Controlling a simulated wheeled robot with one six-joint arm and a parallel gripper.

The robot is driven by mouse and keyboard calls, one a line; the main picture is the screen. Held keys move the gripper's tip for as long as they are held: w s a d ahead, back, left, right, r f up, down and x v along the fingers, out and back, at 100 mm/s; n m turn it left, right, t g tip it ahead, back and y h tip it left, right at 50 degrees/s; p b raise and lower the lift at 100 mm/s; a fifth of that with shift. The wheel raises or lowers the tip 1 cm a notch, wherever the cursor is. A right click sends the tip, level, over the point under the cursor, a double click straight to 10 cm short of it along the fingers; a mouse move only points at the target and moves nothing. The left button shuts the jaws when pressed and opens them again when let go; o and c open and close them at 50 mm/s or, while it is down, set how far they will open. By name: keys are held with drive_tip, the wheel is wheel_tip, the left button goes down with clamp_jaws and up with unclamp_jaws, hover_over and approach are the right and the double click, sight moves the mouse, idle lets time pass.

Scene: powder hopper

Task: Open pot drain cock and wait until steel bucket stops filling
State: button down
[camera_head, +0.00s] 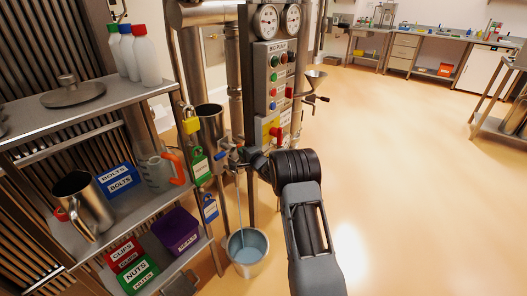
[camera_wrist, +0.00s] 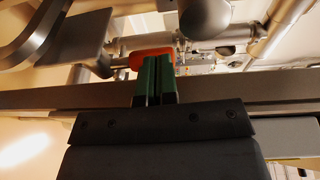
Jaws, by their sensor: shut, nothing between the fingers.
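The steel bucket (camera_head: 237,268) stands on the floor below the pipework, with pale blue liquid in it. A thin pale stream runs down into it from the valve cluster above. The drain cock area (camera_head: 236,154) is small and partly hidden by my gripper; a blue lever (camera_head: 222,155) shows at its left. My gripper (camera_head: 246,158) is beside these valves. In the wrist view my green fingers (camera_wrist: 155,80) are shut and empty, with their tips at an orange-red part (camera_wrist: 150,54); whether they touch it, I cannot tell.
A steel shelf (camera_head: 105,115) with bottles, a jug and labelled boxes stands at left. Padlocks (camera_head: 200,165) hang beside it. A control panel (camera_head: 277,85) with gauges rises behind my gripper. The floor (camera_head: 420,170) at right is clear.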

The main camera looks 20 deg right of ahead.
drive_tip(key=shift+w+a+r+p, duration=0.4)
drive_tip(key=shift+r+p, duration=0.25)
drive_tip(key=shift+p, duration=0.05)
drive_tip(key=shift+w+r, duration=0.1)
drive_tip(key=shift+r, duration=0.05)
drive_tip(key=p+v, duration=0.2)
drive_tip(key=v, duration=1.2)
drive_tip(key=shift+s+d+f+g, duration=0.3)
drive_tip(key=shift+f, duration=0.3)
